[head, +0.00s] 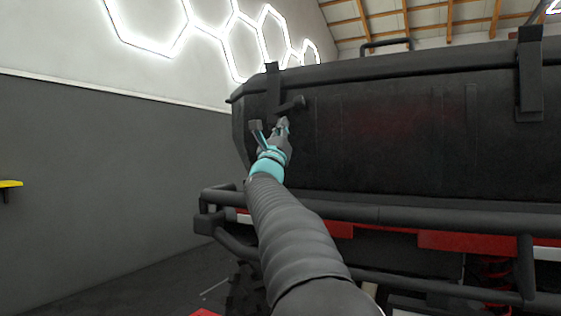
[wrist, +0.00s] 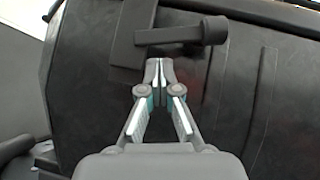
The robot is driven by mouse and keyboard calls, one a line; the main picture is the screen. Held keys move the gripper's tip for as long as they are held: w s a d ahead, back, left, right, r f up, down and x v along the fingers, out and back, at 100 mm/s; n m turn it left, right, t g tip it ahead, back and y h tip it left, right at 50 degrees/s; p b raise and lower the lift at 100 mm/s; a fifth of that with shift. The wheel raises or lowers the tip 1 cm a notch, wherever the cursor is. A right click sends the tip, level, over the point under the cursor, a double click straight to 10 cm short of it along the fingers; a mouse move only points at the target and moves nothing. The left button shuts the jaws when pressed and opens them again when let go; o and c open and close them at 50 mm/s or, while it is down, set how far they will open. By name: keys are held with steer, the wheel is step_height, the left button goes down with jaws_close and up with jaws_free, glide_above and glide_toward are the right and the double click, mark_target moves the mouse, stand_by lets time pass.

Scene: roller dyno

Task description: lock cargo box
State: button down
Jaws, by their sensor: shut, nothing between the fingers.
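The black cargo box (head: 400,130) fills the right of the head view, and its dark side panel (wrist: 90,100) fills much of the wrist view. A latch with a handle (head: 292,105) sits on a strap at the box's left end. In the wrist view the latch handle (wrist: 185,35) lies nearly level across the strap, its thick end to the right. My gripper (head: 283,123) is shut and empty, just below the handle. In the wrist view its closed fingertips (wrist: 158,65) show a little under the handle; I cannot tell if they touch it.
A second strap with a latch (head: 530,75) is on the box's right part. A black tubular rack (head: 400,214) with red and white panels runs below the box. A grey wall (head: 100,170) with a yellow item (head: 9,184) is at left.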

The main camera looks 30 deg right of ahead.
steer(key=s+a+f+n+y+p, duration=0.1)
steer(key=s+a+f+p, duration=0.15)
steer(key=f+p, duration=0.2)
steer(key=s+a+f+p, duration=0.2)
steer(key=a+f+p, duration=0.1)
steer(key=f, duration=0.2)
steer(key=w+d+r+p, duration=0.2)
steer(key=r, duration=0.3)
steer(key=w+d+r+p, duration=0.2)
steer(key=w+d+r, duration=0.1)
steer(key=r, duration=0.3)
steer(key=shift+t+p, duration=0.3)
steer(key=shift+t, duration=0.1)
stand_by(0.3)
